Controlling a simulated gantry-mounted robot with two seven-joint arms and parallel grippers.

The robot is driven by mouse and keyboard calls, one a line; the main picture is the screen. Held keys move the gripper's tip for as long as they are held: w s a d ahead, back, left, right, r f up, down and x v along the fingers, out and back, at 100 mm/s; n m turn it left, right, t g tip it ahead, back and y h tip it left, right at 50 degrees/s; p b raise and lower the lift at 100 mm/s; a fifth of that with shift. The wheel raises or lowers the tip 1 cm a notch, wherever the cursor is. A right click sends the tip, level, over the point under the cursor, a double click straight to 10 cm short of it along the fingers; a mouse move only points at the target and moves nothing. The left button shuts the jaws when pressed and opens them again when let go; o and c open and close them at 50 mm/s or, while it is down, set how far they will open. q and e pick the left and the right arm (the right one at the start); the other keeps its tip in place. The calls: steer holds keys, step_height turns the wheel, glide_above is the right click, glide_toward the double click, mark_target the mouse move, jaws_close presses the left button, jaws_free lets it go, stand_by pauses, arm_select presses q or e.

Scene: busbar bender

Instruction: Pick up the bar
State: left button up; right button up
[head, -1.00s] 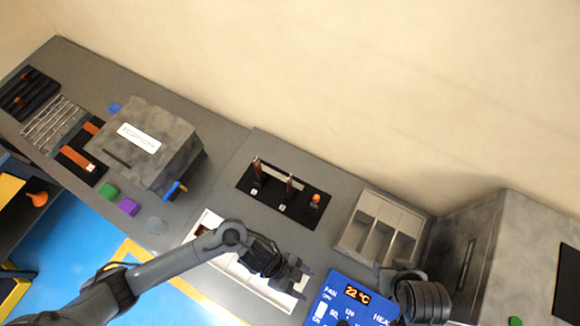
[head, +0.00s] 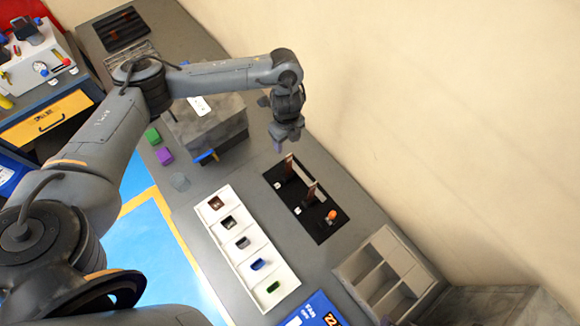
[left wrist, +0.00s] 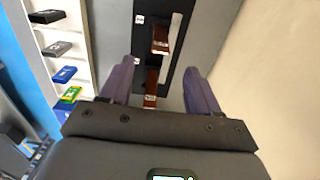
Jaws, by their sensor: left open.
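Two upright brown bars stand on a black board on the grey bench, a rear one (head: 289,166) and a front one (head: 311,191). In the left wrist view one brown bar (left wrist: 151,88) stands between the fingers and another brown bar (left wrist: 161,38) is farther up the picture. My left gripper (head: 281,143) is above the far-left end of the board, pointing down. In the left wrist view its purple fingers (left wrist: 160,84) are spread and touch no bar. I cannot tell the exact height gap. My right gripper does not show.
A white tray (head: 211,226) with several small coloured parts lies left of the board (head: 328,236). An orange knob (head: 331,215) is at the board's near end. A grey compartment bin (head: 355,268) stands at right, near the wall.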

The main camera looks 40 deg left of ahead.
mark_target(289, 155)
arm_select(q)
steer(key=f, duration=0.5)
steer(key=f+b, duration=0.1)
steer(key=f, duration=0.2)
steer(key=shift+d+f, duration=0.3)
steer(key=shift+d, duration=0.1)
steer(key=shift+f, duration=0.75)
jaws_close()
